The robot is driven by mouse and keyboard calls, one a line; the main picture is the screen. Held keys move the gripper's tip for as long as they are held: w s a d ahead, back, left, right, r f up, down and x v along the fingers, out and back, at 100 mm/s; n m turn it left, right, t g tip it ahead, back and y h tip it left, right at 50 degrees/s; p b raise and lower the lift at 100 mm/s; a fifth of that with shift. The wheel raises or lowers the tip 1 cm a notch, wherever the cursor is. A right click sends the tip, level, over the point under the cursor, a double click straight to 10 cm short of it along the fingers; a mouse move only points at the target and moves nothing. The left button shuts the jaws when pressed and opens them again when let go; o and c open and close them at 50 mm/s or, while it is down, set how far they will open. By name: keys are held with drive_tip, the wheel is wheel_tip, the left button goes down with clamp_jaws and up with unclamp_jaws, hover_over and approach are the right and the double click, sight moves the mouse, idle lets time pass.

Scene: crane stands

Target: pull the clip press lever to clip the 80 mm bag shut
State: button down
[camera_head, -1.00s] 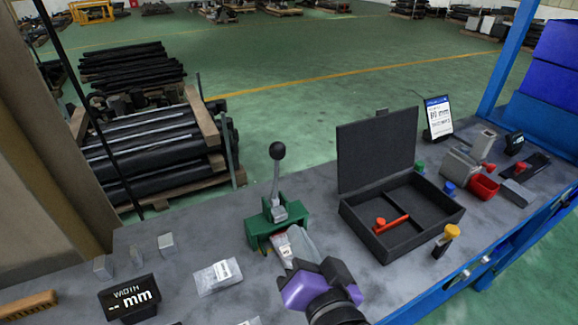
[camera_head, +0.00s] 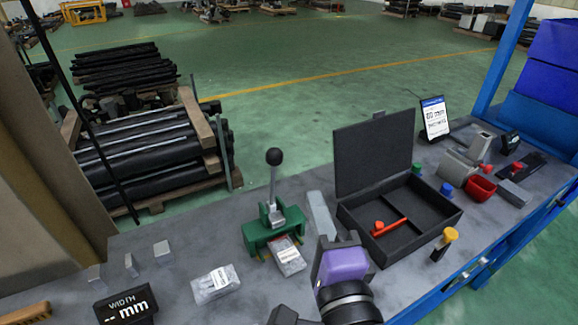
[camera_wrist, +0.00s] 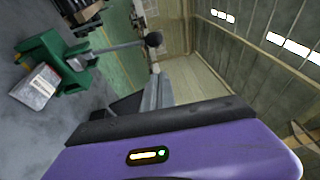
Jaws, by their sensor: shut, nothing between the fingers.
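The green clip press (camera_head: 282,232) stands on the bench with its lever (camera_head: 273,182) upright, a black ball on top. A clear bag with a white label (camera_head: 288,256) lies at the press's front, against or partly under it; its width is not readable. The wrist view shows the press (camera_wrist: 62,62), the lever's ball (camera_wrist: 154,39) and the bag (camera_wrist: 40,85). My gripper (camera_head: 315,197) is shut and empty, to the right of the press and apart from the lever. In the wrist view, its grey fingers (camera_wrist: 155,77) reach up below the ball.
An open black case (camera_head: 450,212) with a red tool (camera_head: 388,229) stands to the right. A second bag (camera_head: 215,283) and a width display (camera_head: 126,306) lie to the left. A yellow-topped tool (camera_head: 444,244) stands at the right front. A small screen (camera_head: 434,119) stands behind.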

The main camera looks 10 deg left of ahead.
sight(281, 158)
drive_tip(key=w+a+p, duration=0.2)
drive_tip(key=w+a, duration=0.3)
drive_tip(key=w, duration=0.2)
drive_tip(key=shift+w+r, duration=0.15)
drive_tip(key=shift+r, duration=0.2)
drive_tip(key=shift+w+a+r+g+p, duration=0.3)
drive_tip(key=shift+w+a+p, duration=0.1)
drive_tip(key=shift+w+a, duration=0.3)
